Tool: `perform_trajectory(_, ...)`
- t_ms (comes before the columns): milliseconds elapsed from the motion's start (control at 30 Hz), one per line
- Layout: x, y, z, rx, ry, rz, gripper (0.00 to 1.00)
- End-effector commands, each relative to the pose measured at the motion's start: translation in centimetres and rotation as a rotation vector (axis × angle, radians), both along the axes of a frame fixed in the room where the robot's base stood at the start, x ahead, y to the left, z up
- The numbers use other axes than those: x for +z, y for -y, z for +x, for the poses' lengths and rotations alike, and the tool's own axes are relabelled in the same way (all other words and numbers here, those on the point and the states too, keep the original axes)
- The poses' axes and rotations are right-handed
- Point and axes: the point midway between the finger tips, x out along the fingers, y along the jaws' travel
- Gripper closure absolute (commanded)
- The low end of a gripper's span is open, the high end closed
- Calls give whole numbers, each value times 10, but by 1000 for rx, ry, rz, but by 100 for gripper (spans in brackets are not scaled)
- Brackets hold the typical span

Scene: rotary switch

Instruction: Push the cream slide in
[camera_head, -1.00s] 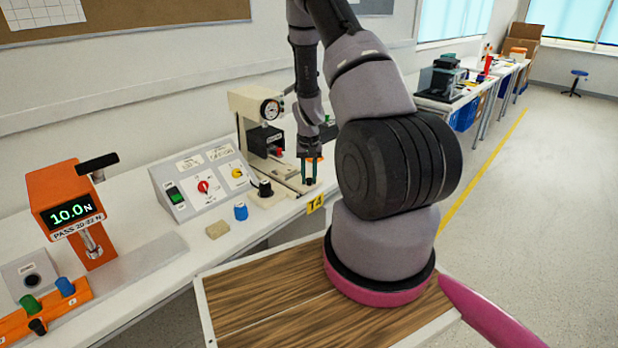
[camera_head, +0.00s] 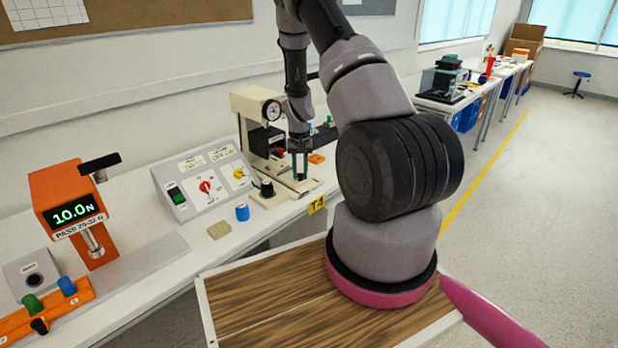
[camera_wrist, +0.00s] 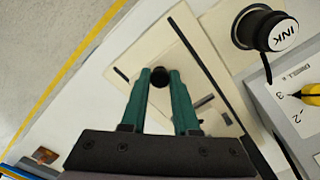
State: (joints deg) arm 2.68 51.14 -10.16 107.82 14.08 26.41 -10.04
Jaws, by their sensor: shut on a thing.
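The cream slide (camera_head: 304,187) is a flat plate low at the front of the cream machine (camera_head: 247,105), on the bench. In the wrist view the cream slide (camera_wrist: 150,50) fills the middle, with a dark round knob (camera_wrist: 160,77) on it. My gripper (camera_head: 299,178) points down over the slide. In the wrist view my gripper's green fingers (camera_wrist: 162,74) are closed around the knob, one on each side. The fingers and palm hide part of the slide. How far the slide sticks out cannot be told exactly.
A black INK knob (camera_wrist: 265,30) stands beside the slide. A grey switch panel (camera_head: 205,185), a blue cap (camera_head: 242,212) and a tan block (camera_head: 219,230) lie to the left. An orange force gauge (camera_head: 75,205) stands further left. An orange piece (camera_head: 316,158) lies behind the gripper.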

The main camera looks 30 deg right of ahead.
Motion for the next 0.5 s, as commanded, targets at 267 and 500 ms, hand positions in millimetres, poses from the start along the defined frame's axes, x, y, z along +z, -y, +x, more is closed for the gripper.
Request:
perform_trajectory(267, 0, -9, 24, 0, 1, 0, 100)
perform_trajectory(500, 0, -9, 24, 0, 1, 0, 56)
